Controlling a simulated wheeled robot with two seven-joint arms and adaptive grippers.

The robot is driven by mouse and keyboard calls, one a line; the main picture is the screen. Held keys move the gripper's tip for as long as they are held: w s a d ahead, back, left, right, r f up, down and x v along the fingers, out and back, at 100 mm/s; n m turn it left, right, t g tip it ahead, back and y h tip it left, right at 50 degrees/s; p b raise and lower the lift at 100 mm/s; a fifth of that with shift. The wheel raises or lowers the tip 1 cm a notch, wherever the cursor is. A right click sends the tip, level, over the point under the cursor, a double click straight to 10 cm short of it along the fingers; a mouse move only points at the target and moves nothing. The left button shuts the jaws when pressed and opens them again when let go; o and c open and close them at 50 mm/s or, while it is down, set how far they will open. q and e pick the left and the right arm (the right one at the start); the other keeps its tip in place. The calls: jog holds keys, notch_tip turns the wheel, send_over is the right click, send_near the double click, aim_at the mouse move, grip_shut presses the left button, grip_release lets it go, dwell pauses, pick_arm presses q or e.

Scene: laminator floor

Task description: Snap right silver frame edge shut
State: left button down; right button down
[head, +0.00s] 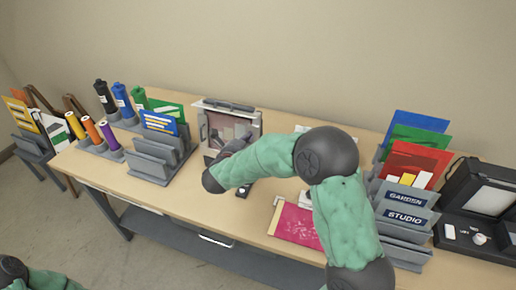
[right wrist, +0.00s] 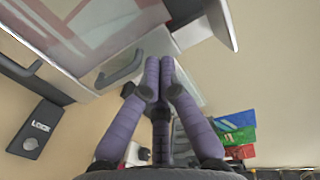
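An upright poster frame (head: 228,126) with silver edges stands at the back middle of the table, holding a print in pink and grey tones. Up close in the right wrist view, the silver edging (right wrist: 90,92) carries dark handles. A pale silver flap or bar (right wrist: 228,22) sticks out at the top; I cannot tell which edge it belongs to. My right gripper (right wrist: 160,64) has its purple fingertips together with nothing visible between them. It points at the frame's lower right area; contact is unclear. In the head view its arm partly covers the frame's lower part. My left gripper is out of view.
A dark LOCK control (right wrist: 34,130) sits by the frame. A pink sheet (head: 296,224) lies on the table front. Grey racks with coloured folders (head: 416,160) and a black machine (head: 482,205) stand right; a rack (head: 155,160) and coloured rolls (head: 108,138) stand left.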

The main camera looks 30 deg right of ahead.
jog(key=v, duration=0.7)
jog(key=shift+s+a+p, duration=0.15)
jog(key=shift+s+p, duration=0.05)
jog(key=shift+p, duration=0.1)
dwell(1.0)
